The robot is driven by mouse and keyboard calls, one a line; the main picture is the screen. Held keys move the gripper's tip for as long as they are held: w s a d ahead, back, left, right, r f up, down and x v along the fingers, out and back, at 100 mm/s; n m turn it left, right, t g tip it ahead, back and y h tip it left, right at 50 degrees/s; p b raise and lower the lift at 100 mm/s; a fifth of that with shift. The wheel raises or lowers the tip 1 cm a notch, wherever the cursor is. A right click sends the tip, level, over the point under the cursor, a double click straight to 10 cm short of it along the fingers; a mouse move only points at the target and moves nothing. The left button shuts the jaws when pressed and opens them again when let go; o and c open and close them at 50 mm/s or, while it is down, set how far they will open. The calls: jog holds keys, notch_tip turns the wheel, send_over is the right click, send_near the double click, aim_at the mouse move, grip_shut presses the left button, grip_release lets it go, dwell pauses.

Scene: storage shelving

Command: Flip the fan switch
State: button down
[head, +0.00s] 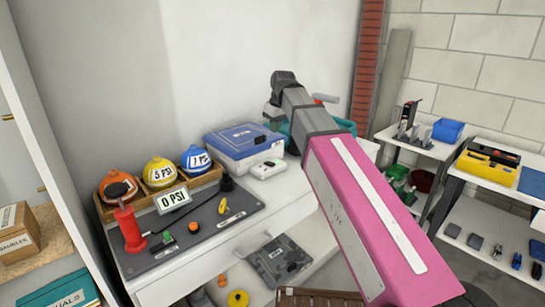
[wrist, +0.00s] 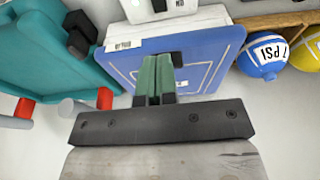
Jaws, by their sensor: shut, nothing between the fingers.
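My gripper (wrist: 153,62) shows in the wrist view with its two green fingers shut together and nothing between them. The fingers overlap the blue lid of a blue and white case (wrist: 205,60); I cannot tell whether they touch it. A white box with a small black part (wrist: 195,18) lies past the case at the top edge, partly cut off. In the head view the white box (head: 266,171) lies in front of the blue case (head: 243,138) on the counter. My arm hides the gripper there. No part is clearly recognisable as the fan switch.
A teal object with red parts (wrist: 50,50) lies left of the case in the wrist view. In the head view, several balls stand in a wooden rack, and a grey mat (head: 215,228) holds a red pump (head: 130,230) and a 0 PSI display (head: 174,200).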

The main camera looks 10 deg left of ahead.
send_near(271, 163)
jog(key=x, duration=0.5)
jog(key=shift+w+a, duration=0.15)
jog(key=shift+a, duration=0.15)
jog(key=shift+d+f, duration=0.1)
jog(key=shift+f, duration=0.85)
jog(key=shift+s+d+f+y, duration=0.2)
jog(key=shift+s+f+y, duration=0.1)
jog(key=shift+f, duration=0.05)
jog(key=shift+w+t, duration=0.15)
jog(key=shift+t, duration=0.15)
jog(key=shift+a, duration=0.1)
jog(key=shift+w+a, duration=0.1)
jog(key=shift+w+a+r, duration=0.3)
jog(key=shift+w+a, duration=0.1)
jog(key=shift+a, duration=0.05)
